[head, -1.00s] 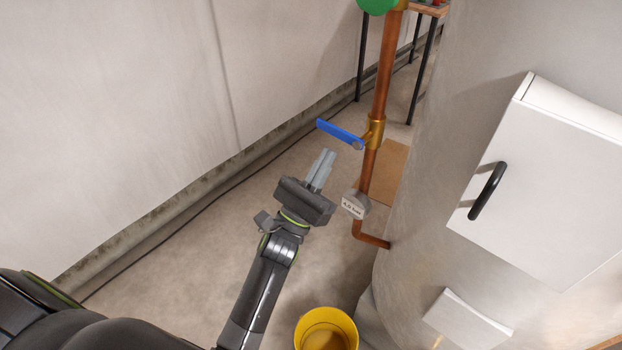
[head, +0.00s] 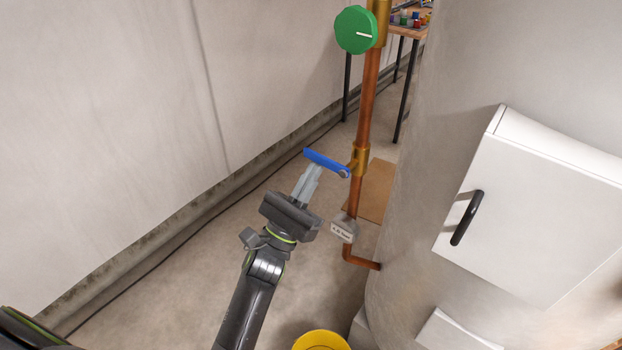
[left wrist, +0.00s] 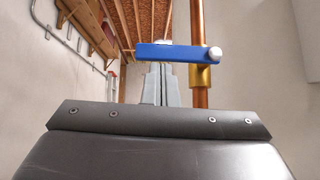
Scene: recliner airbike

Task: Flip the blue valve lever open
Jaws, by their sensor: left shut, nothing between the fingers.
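The blue valve lever (head: 326,162) sticks out to the left from a brass valve body (head: 360,160) on a vertical copper pipe (head: 367,105). It lies crosswise to the pipe. My left gripper (head: 313,172) is shut and empty, with its fingertips just below the lever in the head view. In the left wrist view the lever (left wrist: 178,53) runs level across the picture, above the shut fingers (left wrist: 158,75). The fingertips appear at or very near the lever; I cannot tell whether they touch. My right gripper is not in view.
A green round knob (head: 356,30) sits higher on the pipe. A small tag or gauge (head: 343,229) is below the valve. A white cabinet (head: 530,205) with a black handle stands right. A yellow bucket (head: 321,341) is at the bottom. The wall is left.

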